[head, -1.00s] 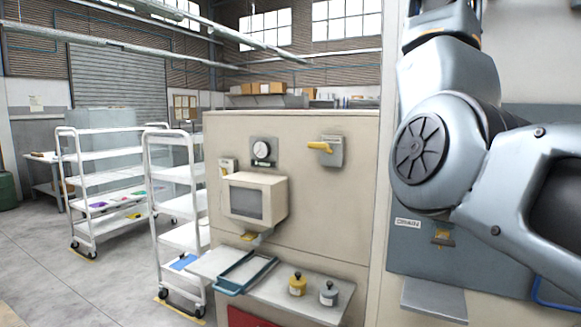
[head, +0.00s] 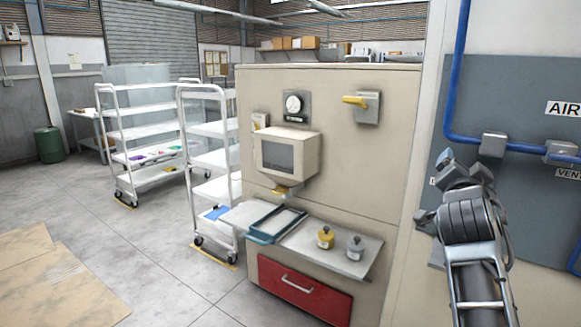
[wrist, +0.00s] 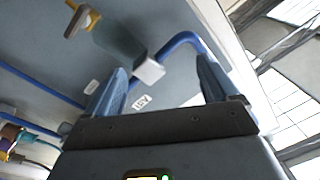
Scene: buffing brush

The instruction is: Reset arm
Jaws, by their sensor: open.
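My gripper (head: 458,178) is at the right of the head view, at the end of my raised arm, in front of the grey wall panel (head: 520,215). In the wrist view the two blue-grey fingers of my gripper (wrist: 161,82) stand wide apart, with nothing between them but the background. The gripper is open and empty. Behind it the wrist view shows a blue pipe (wrist: 182,40) and a grey box (wrist: 148,70) on the panel.
A beige cabinet (head: 345,170) stands left of my arm. Its shelf (head: 335,250) bears a blue-rimmed tray (head: 275,224), a yellow-topped pot (head: 325,238) and a grey pot (head: 355,248). Below is a red drawer (head: 300,288).

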